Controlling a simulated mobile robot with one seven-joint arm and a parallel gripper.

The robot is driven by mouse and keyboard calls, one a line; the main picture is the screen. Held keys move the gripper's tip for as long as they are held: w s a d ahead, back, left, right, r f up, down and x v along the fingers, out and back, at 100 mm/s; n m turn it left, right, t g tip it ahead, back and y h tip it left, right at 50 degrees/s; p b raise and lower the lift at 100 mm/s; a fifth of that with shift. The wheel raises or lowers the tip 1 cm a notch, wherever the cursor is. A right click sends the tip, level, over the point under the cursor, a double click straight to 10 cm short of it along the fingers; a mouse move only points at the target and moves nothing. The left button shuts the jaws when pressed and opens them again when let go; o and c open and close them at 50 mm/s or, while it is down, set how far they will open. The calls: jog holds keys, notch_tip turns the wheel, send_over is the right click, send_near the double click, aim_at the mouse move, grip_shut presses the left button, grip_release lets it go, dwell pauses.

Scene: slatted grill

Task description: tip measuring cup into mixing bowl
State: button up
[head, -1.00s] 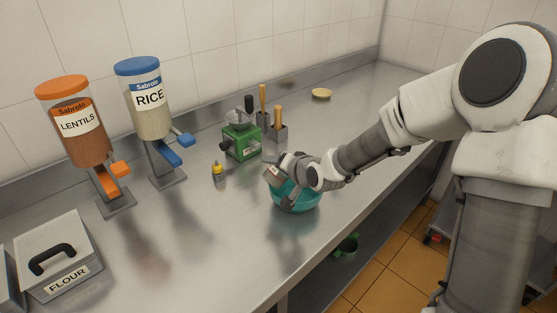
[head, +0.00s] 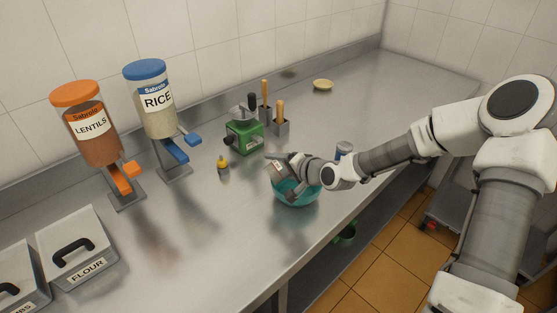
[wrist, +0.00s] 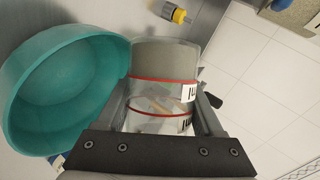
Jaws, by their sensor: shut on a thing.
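The teal mixing bowl (head: 298,198) stands on the steel counter in the head view, below my gripper. It fills the left of the wrist view (wrist: 25,85), its inside looking empty where visible. My gripper (head: 278,170) is over the bowl's far left rim. It is shut on the clear measuring cup, which has red bands and shows between the fingers in the wrist view (wrist: 165,60). The wrist view is rolled, with wall tiles at right, and the cup looks tilted beside the bowl. I cannot tell what the cup holds. My gripper mostly hides it in the head view.
A green grinder (head: 244,138) and a small yellow-topped bottle (head: 223,167) stand behind the bowl. Rice (head: 157,112) and lentils (head: 97,135) dispensers and a flour bin (head: 78,250) are at left. A blue-topped can (head: 343,150) stands behind my arm.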

jog(key=shift+d+r+m+y+p, duration=0.1)
jog(key=shift+r+m+y+p, duration=0.35)
jog(key=shift+p, duration=0.4)
jog(key=shift+w+d+r+m+g+y, duration=0.1)
jog(key=shift+r+m+g+y, duration=0.2)
jog(key=shift+m+y, duration=0.5)
jog(key=m+y+b, duration=0.1)
jog(key=r+m+y+b, duration=0.1)
jog(key=shift+w+d+r+m+b, duration=0.1)
jog(key=shift+w+d+m+b, duration=0.05)
jog(key=shift+d+m+b, duration=0.2)
jog(key=shift+w+d+r+m+y+b, duration=0.15)
jog(key=shift+r+m+y+b, duration=0.15)
jog(key=shift+m+y+b, duration=0.15)
jog(key=shift+w+d+r+m+y+b, duration=0.15)
jog(key=shift+r+m+y+b, duration=0.15)
jog(key=shift+m+y+b, duration=0.15)
jog(key=shift+s, duration=0.1)
